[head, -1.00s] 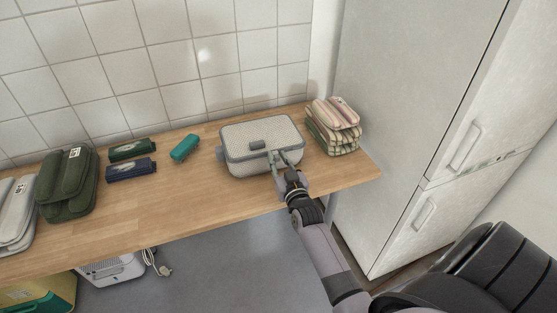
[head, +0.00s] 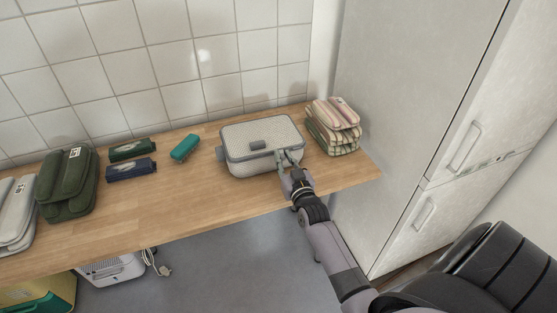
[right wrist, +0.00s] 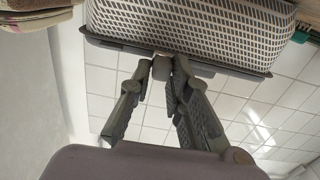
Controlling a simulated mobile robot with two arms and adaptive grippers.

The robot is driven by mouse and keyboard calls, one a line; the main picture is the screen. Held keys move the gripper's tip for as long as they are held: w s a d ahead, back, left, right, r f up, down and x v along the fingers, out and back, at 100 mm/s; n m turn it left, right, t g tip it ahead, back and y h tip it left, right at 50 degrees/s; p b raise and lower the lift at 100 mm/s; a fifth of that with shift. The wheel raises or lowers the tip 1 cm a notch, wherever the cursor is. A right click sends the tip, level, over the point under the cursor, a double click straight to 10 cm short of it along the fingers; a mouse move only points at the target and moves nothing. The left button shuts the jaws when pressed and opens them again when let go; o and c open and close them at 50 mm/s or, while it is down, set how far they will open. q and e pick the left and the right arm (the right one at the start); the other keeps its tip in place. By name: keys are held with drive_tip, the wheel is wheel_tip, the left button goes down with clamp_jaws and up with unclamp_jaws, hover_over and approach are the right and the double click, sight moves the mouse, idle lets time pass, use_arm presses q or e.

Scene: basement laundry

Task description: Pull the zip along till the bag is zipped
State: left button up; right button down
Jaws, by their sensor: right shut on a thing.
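The bag (head: 243,137), a light grey woven case with a dark handle on its lid, lies on the wooden worktop (head: 190,208). A dark zip seam runs around its side. My right gripper (head: 287,156) is at the right part of the bag's front edge. In the right wrist view the fingertips of this gripper (right wrist: 162,66) are closed together on the small zip pull at the bag's rim (right wrist: 120,43). The fingers mostly hide the pull. How far the seam stands open cannot be told. My left gripper is out of view.
Folded striped cloths (head: 333,126) are stacked close to the bag's right. A teal case (head: 185,147), dark cases (head: 131,170) and a green bag (head: 68,186) lie to the left. A tall white fridge (head: 400,130) stands at the right.

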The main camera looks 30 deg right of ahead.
sight(303, 155)
drive_tip(key=d, duration=0.2)
drive_tip(key=s+d, duration=0.1)
drive_tip(key=d, duration=0.3)
drive_tip(key=shift+s, duration=0.3)
drive_tip(key=c, duration=1.6)
unclamp_jaws()
drive_tip(key=shift+o, duration=0.2)
drive_tip(key=v, duration=1.2)
drive_tip(key=shift+a, duration=0.1)
